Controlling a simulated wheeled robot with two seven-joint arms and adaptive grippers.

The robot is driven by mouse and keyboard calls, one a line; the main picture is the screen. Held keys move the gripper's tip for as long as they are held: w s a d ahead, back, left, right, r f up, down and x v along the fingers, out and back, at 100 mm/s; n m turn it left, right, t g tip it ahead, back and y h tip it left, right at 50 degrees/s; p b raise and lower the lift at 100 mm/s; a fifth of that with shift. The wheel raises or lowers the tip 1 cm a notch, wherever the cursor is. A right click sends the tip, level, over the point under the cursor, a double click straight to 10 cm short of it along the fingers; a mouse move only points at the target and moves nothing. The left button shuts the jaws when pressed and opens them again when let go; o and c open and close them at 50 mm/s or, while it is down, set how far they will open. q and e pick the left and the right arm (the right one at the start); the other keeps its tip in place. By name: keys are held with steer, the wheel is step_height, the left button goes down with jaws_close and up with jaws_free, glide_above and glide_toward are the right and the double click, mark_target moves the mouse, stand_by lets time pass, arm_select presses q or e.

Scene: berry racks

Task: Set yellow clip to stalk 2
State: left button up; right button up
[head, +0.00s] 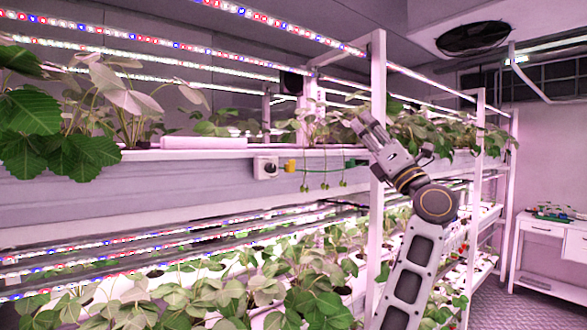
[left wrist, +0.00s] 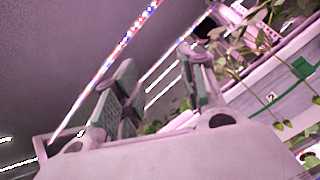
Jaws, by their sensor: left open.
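The yellow clip (head: 290,166) sits on the front face of the upper rack's gutter, beside a small white box. Thin stalks (head: 325,177) with small green berries hang over the gutter front to its right. In the left wrist view, stalks with green berries (left wrist: 278,125) hang at the right, near a small label (left wrist: 270,97) that seems to read 2. A green clip (head: 354,162) is on the gutter right of the stalks; it also shows in the left wrist view (left wrist: 302,68). My left gripper (head: 362,122) is raised by the rack post, its fingers apart and empty.
The white box (head: 265,167) with a dark round knob is fixed to the gutter (head: 150,190). A white post (head: 378,110) stands close to my left arm. Leafy plants fill both tiers. A white table (head: 540,228) stands far right.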

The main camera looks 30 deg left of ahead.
arm_select(q)
steer(key=s+a+f+n+g+h, duration=0.3)
steer(key=s+a+n+g, duration=0.1)
steer(key=a+n, duration=0.15)
steer(key=n+g+h, duration=0.1)
steer(key=n+h, duration=0.1)
steer(key=h, duration=0.2)
glide_toward(293, 168)
steer(key=v, duration=0.4)
steer(key=shift+w+d, duration=0.1)
steer(key=shift+d, duration=0.05)
steer(key=shift+w+n+g, duration=0.1)
steer(key=shift+n+g, duration=0.15)
steer(key=shift+g, duration=0.05)
steer(key=shift+p+x, duration=2.2)
steer(key=shift+x, duration=4.65)
steer(key=shift+r, duration=0.15)
jaws_close()
